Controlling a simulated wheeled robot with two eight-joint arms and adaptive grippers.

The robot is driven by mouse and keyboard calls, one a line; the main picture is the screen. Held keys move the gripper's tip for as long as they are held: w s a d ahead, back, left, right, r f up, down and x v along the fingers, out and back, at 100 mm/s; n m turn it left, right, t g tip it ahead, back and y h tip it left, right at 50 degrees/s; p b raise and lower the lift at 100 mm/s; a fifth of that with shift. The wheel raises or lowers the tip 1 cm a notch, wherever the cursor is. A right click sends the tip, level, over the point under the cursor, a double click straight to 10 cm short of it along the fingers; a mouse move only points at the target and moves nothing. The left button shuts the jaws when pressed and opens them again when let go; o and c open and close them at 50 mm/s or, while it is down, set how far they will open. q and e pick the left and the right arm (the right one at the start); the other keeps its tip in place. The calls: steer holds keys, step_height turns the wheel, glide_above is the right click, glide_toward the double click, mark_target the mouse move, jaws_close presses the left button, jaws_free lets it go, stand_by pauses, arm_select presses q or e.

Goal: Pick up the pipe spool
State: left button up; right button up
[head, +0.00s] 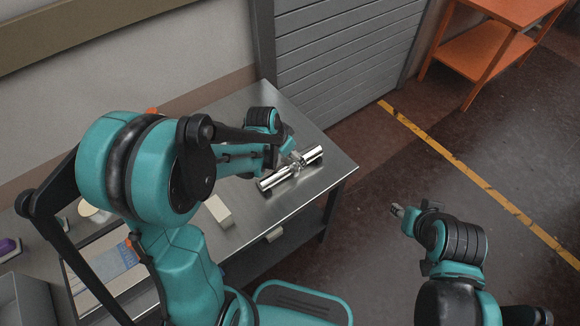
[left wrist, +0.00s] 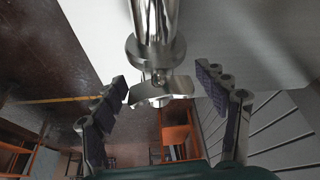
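The pipe spool (head: 276,180) is a shiny metal tube with a wider middle fitting. It lies on the steel table (head: 326,178) near its right end. My left gripper (head: 293,157) is at the spool's middle, which it partly hides in the head view. In the left wrist view the spool (left wrist: 155,25) comes down from the top edge, its flange and a curved metal piece showing. The left gripper's two dark-padded fingers (left wrist: 168,92) are spread on either side, with gaps to the metal. My right gripper (head: 398,211) is away from the table, over the floor; its fingers are too small to read.
A small pale block (head: 219,211) lies on the table left of the spool. A purple item (head: 8,246) and a grey bin (head: 25,300) are at the far left. A grey shutter (head: 340,50) stands behind. An orange shelf (head: 482,55) is at the back right. The right-hand floor is clear.

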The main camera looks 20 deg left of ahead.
arm_select(q)
jaws_close()
steer(key=shift+r, duration=0.15)
